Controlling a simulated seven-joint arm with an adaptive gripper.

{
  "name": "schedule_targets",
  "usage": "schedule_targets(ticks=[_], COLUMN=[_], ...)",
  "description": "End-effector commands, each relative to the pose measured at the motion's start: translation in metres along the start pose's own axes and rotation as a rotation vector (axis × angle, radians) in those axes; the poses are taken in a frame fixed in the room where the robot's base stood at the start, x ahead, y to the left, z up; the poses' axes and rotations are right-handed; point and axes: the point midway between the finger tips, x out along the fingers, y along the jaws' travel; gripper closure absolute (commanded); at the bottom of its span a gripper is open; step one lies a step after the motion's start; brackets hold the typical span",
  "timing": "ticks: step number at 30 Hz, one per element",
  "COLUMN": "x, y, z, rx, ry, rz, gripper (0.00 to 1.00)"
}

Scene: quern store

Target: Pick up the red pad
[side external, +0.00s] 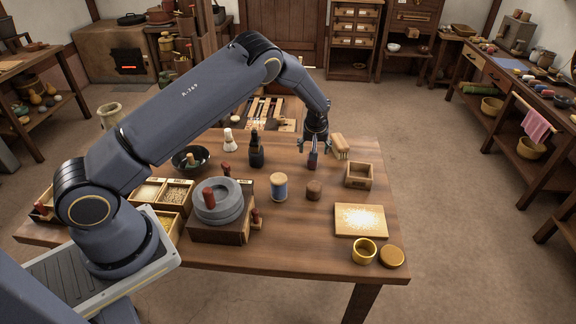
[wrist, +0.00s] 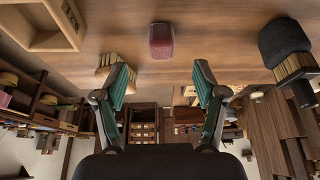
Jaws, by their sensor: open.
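A dark red pad (wrist: 161,41) with rounded edges stands on the table at the top middle of the wrist view. In the side view, a small dark reddish upright thing (side external: 313,161) below my gripper seems to be the same pad. My gripper (side external: 314,148) points down over it near the table's far side. In the wrist view, the two green-padded fingers of my gripper (wrist: 160,85) are spread wide with nothing between them. The pad lies beyond the fingertips, apart from them.
A brush (side external: 340,147) and an open wooden box (side external: 360,176) stand close on the right. A dark bottle (side external: 257,151) stands on the left. A pale board (side external: 360,221) lies at front right.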

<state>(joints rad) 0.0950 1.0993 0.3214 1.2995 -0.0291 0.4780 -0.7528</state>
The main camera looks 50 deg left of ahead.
Motion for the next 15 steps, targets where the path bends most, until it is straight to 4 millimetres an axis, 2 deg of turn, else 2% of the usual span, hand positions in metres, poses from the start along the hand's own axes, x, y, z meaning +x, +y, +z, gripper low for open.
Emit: schedule_targets(ticks=[3,6,11,15], x=[0.026,0.038,0.049,0.070], y=[-0.001,0.000,0.000,-0.002], z=[0.000,-0.001,-0.001,-0.003], rx=[0.000,0.000,-0.001,-0.001], ry=[0.000,0.001,0.001,-0.001], rz=[-0.001,0.000,0.001,-0.001], gripper=[0.29,0.29,0.29,0.29])
